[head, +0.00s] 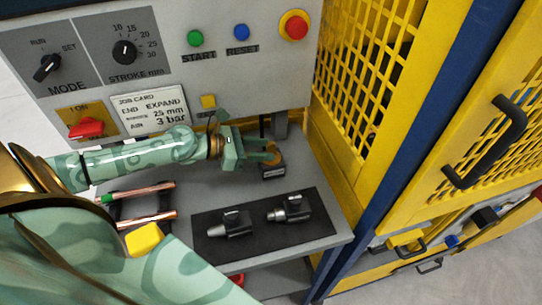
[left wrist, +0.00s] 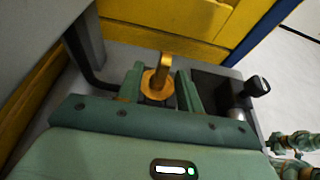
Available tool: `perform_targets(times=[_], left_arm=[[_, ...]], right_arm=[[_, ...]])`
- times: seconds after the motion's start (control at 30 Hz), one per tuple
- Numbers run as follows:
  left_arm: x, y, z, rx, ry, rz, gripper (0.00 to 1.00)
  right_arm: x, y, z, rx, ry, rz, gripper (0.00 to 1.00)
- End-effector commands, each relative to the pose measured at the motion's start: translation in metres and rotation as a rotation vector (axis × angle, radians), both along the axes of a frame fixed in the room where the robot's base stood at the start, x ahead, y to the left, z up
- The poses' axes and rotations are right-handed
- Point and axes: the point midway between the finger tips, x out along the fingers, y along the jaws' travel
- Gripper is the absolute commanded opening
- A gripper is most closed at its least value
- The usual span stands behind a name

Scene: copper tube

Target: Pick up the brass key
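The brass key (left wrist: 162,78) shows in the left wrist view, with a round ring and a flat bar standing up from it. In the head view a brass-coloured part of it (head: 275,157) shows at the fingertips, above a small dark block (head: 273,172). My left gripper (head: 262,152) reaches in from the left. In the left wrist view its two fingers (left wrist: 163,90) stand apart on either side of the key's ring, with a narrow gap at the right finger. Contact at the left finger is unclear. My right gripper cannot be made out.
A dark mat (head: 260,240) with two black-and-metal fittings (head: 290,210) lies to the right on the grey bench. Two copper tubes (head: 150,217) lie at left. The control panel (head: 220,60) rises behind, and a yellow mesh guard (head: 370,80) borders the right.

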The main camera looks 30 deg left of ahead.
Motion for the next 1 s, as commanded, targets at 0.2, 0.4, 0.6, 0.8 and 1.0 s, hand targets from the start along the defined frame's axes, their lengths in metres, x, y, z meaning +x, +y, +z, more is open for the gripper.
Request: perform_targets(times=[0.2,0.4,0.6,0.8,1.0], left_arm=[[0.024,-0.022,-0.005,-0.002,-0.004,0.001,0.36],[0.032,-0.030,-0.012,0.000,-0.001,-0.001,0.36],[0.031,-0.030,-0.012,0.000,0.000,-0.001,0.22],[0.032,-0.030,-0.011,0.000,-0.001,-0.001,0.00],[0.032,-0.030,-0.011,0.000,-0.001,-0.001,0.00]], right_arm=[[0.001,-0.001,0.004,-0.001,-0.003,0.001,0.00],[0.001,-0.004,0.005,-0.006,-0.003,0.003,0.00],[0.001,-0.006,0.005,-0.008,-0.003,0.004,0.00],[0.001,-0.006,0.004,-0.008,-0.003,0.004,0.00],[0.001,-0.006,0.005,-0.008,-0.003,0.004,0.00]])
